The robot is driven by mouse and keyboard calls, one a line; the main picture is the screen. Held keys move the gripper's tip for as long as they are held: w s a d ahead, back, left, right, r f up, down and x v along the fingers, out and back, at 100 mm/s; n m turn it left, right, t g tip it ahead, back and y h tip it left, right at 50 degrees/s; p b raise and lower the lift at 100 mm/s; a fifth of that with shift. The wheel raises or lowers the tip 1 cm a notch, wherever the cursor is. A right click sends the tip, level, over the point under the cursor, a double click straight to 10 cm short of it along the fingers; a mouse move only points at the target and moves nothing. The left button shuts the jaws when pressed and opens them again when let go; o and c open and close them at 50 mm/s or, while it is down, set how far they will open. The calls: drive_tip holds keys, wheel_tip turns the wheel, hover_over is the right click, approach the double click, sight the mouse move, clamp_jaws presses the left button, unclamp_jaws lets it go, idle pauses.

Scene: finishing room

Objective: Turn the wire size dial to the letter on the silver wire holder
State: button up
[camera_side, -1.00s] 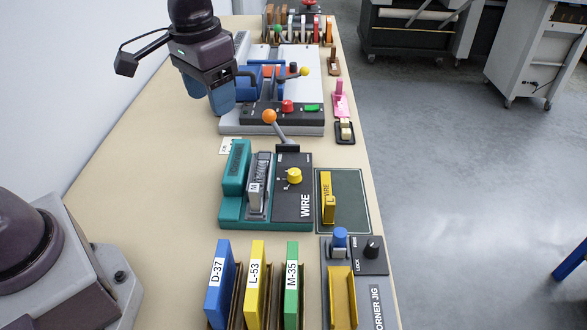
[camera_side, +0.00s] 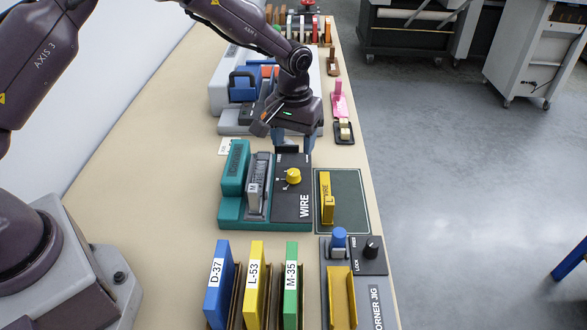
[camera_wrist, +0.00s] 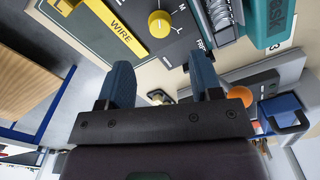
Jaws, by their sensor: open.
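The wire size dial is a yellow knob (camera_side: 293,177) on the black panel (camera_side: 292,208) of the teal wire machine (camera_side: 262,222). The silver wire holder (camera_side: 259,183) stands left of the panel and carries a white label that reads M. My gripper (camera_side: 296,143) is open and empty, pointing down just behind the knob, apart from it. In the wrist view the knob (camera_wrist: 159,24) lies beyond and between my two blue fingertips (camera_wrist: 162,66). Small letters ring the knob, an M among them. Which letter it points to is not clear.
Blue, yellow and green labelled boards (camera_side: 219,285) stand in front, left of the grey corner jig (camera_side: 333,252). A lever's orange ball (camera_wrist: 236,92) is near my gripper.

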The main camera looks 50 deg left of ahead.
sight(294, 172)
wheel_tip(294, 172, down, 8)
drive_tip(key=shift+f, duration=0.15)
idle(0.3)
drive_tip(key=c, duration=0.9)
